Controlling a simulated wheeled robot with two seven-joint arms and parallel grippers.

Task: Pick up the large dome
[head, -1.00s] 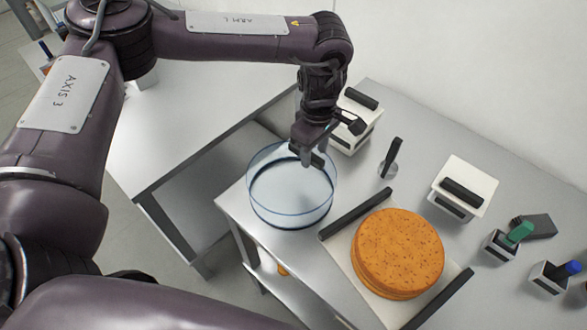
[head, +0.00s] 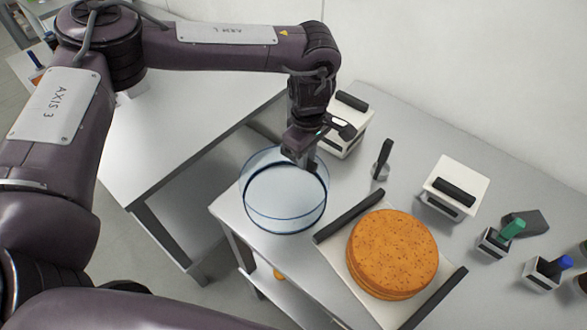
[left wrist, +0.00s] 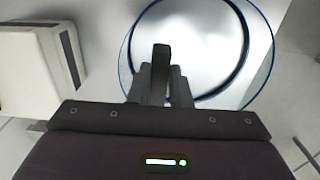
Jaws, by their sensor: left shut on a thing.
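The large dome (head: 265,205) is clear, with thin blue rims and a dark ring inside it. It is at the left end of the grey table, left of the orange cake (head: 400,245). My left gripper (head: 300,164) reaches down to its far right part and is shut on it. In the left wrist view, the gripper (left wrist: 160,75) has a dark upright bar between its grey fingers, with the dome's round outline (left wrist: 258,50) beyond. The exact grip spot is partly hidden, and I cannot tell if the dome is off the table. My right gripper is not in view.
The cake is on a pale board with dark handles (head: 350,215). White boxes with dark handles (head: 345,128) (head: 456,190) and a small dark-handled tool (head: 382,160) stand behind. Green (head: 510,228) and blue (head: 558,265) handled items are at right. Another table (head: 160,150) is at left.

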